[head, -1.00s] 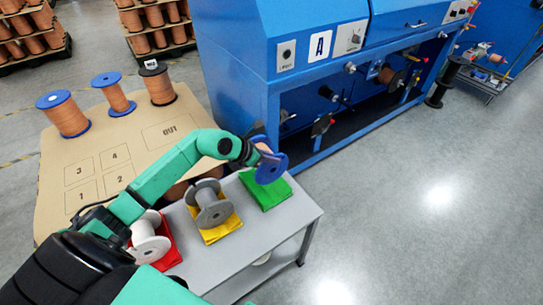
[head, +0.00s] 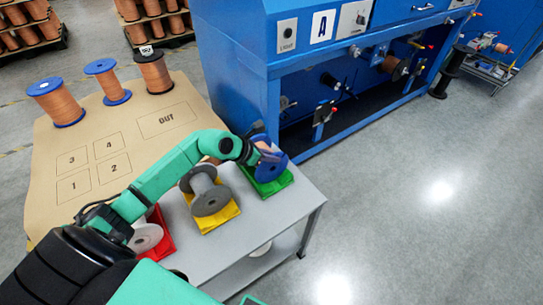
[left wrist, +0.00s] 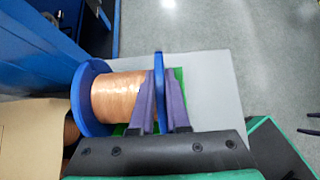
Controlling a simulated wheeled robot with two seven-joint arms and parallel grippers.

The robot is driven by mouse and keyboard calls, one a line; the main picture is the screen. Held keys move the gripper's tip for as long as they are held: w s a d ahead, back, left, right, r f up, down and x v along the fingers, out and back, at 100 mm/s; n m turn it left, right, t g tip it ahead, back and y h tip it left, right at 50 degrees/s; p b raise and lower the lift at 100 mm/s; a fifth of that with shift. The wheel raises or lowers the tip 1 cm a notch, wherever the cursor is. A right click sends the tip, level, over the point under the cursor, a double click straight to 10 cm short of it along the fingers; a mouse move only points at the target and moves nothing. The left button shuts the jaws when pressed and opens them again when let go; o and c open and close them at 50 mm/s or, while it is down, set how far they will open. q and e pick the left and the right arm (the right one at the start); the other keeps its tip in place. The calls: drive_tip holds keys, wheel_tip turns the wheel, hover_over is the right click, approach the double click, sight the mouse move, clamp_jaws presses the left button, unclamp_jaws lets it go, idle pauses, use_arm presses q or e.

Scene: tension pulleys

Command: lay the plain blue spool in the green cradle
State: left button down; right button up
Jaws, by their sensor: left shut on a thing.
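The blue spool (head: 271,170) has blue flanges and a copper-coloured winding, which shows well in the left wrist view (left wrist: 117,97). My left gripper (head: 265,155) is shut on the flange nearer the trolley's front; in the left wrist view its purple fingers (left wrist: 161,88) sit on both faces of that flange. The green cradle (head: 273,188) is directly below the spool, partly hidden by it; some green also shows past the fingers in the left wrist view (left wrist: 182,78). The spool is at or just above the cradle; I cannot tell whether it rests.
On the grey trolley (head: 285,212), a grey spool (head: 209,201) sits on the yellow cradle (head: 222,220) and a white spool (head: 146,237) on the red cradle (head: 166,246). The blue machine (head: 290,75) stands close behind. More spools stand on the tan table (head: 60,145).

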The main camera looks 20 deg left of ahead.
use_arm(q)
drive_tip(key=c, duration=0.8)
unclamp_jaws()
drive_tip(key=shift+r, duration=0.2)
drive_tip(key=shift+s+f, duration=0.15)
drive_tip(key=shift+f, duration=0.15)
drive_tip(key=v, duration=1.5)
drive_tip(key=r+p, duration=0.8)
drive_tip(key=r, duration=0.1)
drive_tip(key=shift+w+r, duration=0.1)
drive_tip(key=shift+w, duration=0.15)
drive_tip(key=shift+d, duration=0.1)
